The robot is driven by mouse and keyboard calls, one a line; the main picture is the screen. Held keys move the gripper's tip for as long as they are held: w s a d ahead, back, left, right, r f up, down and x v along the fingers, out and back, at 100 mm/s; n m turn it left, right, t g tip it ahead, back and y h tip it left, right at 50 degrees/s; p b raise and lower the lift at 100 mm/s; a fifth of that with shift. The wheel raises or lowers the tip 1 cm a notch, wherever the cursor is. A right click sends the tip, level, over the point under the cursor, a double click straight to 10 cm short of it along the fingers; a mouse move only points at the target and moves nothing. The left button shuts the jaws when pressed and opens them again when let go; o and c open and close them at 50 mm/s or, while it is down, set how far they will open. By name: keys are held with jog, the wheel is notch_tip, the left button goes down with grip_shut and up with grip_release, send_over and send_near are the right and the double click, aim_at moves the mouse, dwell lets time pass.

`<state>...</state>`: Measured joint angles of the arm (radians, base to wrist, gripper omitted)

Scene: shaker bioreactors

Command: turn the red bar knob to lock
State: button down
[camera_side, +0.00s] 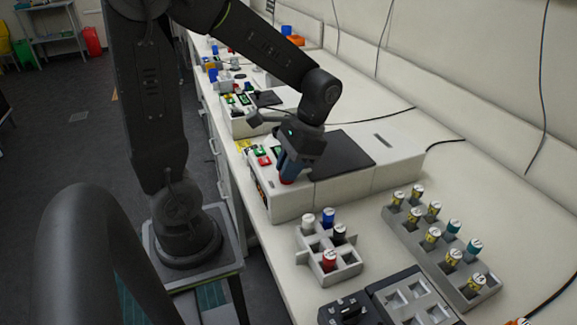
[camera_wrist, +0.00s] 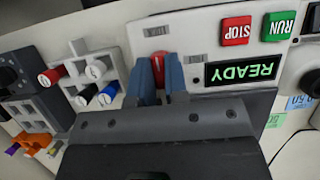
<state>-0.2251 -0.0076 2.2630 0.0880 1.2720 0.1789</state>
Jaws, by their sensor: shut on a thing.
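The red bar knob (camera_wrist: 158,68) sits on the white control panel of a shaker. In the wrist view it shows between the two blue fingers of my gripper (camera_wrist: 160,72), which is shut on it. In the side view my gripper (camera_side: 289,172) points down at the front end of the shaker (camera_side: 350,175), and a bit of the red knob (camera_side: 287,181) shows under the fingertips. The lower part of the knob is hidden by the fingers, so its exact angle is hard to tell.
A red STOP button (camera_wrist: 236,30), a green RUN button (camera_wrist: 278,26) and a display reading READY (camera_wrist: 242,71) are beside the knob. A small rack (camera_side: 345,270) with capped vials stands near the shaker. A longer grey vial rack (camera_side: 455,290) is at the right.

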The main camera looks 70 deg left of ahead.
aim_at(310, 171)
dwell(0.4)
jog(key=c, duration=1.1)
grip_release()
jog(key=shift+c, duration=0.2)
jog(key=v, duration=1.3)
jog(key=shift+r, duration=0.35)
jog(key=s+d+f+t, duration=0.3)
jog(key=s+d+t, duration=0.3)
jog(key=t, duration=0.4)
jog(key=shift+s+d, duration=0.3)
jog(key=shift+s, duration=0.4)
